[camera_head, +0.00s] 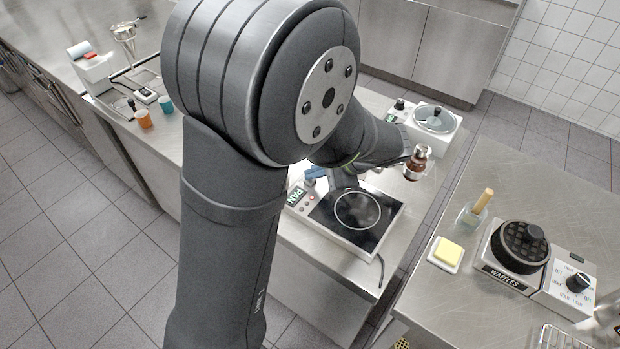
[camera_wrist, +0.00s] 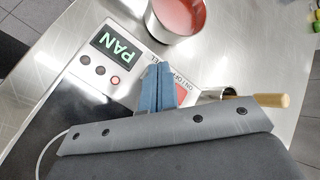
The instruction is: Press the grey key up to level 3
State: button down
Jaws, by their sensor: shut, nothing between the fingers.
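The induction hob shows in the head view, with a black glass top (camera_head: 358,212) and a white control strip. Its display (camera_head: 297,196) reads "PAN", also legible in the wrist view (camera_wrist: 117,48). Beside the display are two grey round keys (camera_wrist: 85,60) (camera_wrist: 100,70) and a red one (camera_wrist: 115,80). Which grey key raises the level cannot be read. My gripper (camera_wrist: 160,67) has blue fingers that are closed together and empty. In the wrist view they sit right of the keys and cover part of the strip's lettering. In the head view the gripper (camera_head: 315,173) is partly hidden behind my arm.
A metal pot with red contents (camera_wrist: 180,14) stands just beyond the fingers. A wooden handle (camera_wrist: 271,100) lies to the right. A waffle maker (camera_head: 520,247) is on the right counter.

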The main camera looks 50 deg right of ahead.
aim_at(315, 181)
jog(key=shift+f, duration=0.25)
dwell(0.5)
jog(key=shift+r, duration=0.9)
jog(key=shift+r, duration=2.5)
dwell(0.3)
notch_tip(315, 181, up, 4)
jog(key=shift+f, duration=0.1)
jog(key=shift+f, duration=0.1)
dwell(0.3)
